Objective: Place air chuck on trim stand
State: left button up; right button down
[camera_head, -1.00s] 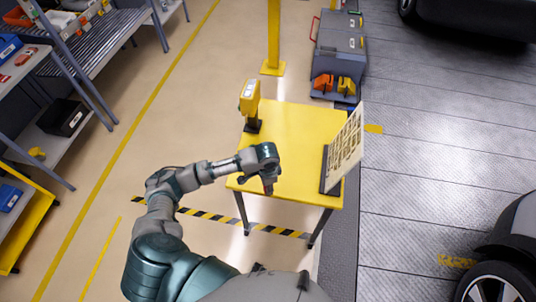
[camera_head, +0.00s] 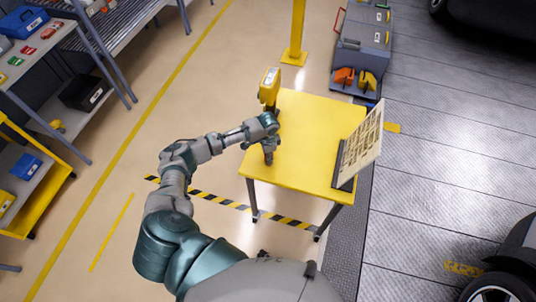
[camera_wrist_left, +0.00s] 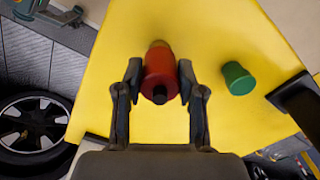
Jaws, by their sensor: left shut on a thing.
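In the left wrist view a red cylinder (camera_wrist_left: 160,72) with a black tip, which looks like the air chuck, sits between the two fingers of my left gripper (camera_wrist_left: 160,85). The gripper is shut on it. The head view shows my left gripper (camera_head: 268,154) pointing down over the left part of a yellow table (camera_head: 312,140), which may be the trim stand. I cannot tell whether the red piece touches the table. A green cylinder (camera_wrist_left: 238,78) stands on the table to the right in the wrist view. My right gripper is not in view.
A yellow device (camera_head: 269,88) stands at the table's back left corner, close to my gripper. A tilted board (camera_head: 361,146) stands along the right edge. The table's middle is clear. Shelves (camera_head: 75,110) stand at the left, a grey cabinet (camera_head: 364,35) behind.

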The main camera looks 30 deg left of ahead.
pick_arm(q)
jog(key=shift+a, duration=0.15)
jog(key=o, duration=1)
jog(key=shift+a+f, duration=0.2)
jog(key=shift+a, duration=0.2)
jog(key=shift+d, duration=0.15)
jog(key=shift+d+r, duration=0.25)
jog(key=shift+r, duration=0.25)
notch_tip(320, 180, up, 11)
jog(key=shift+r, duration=0.15)
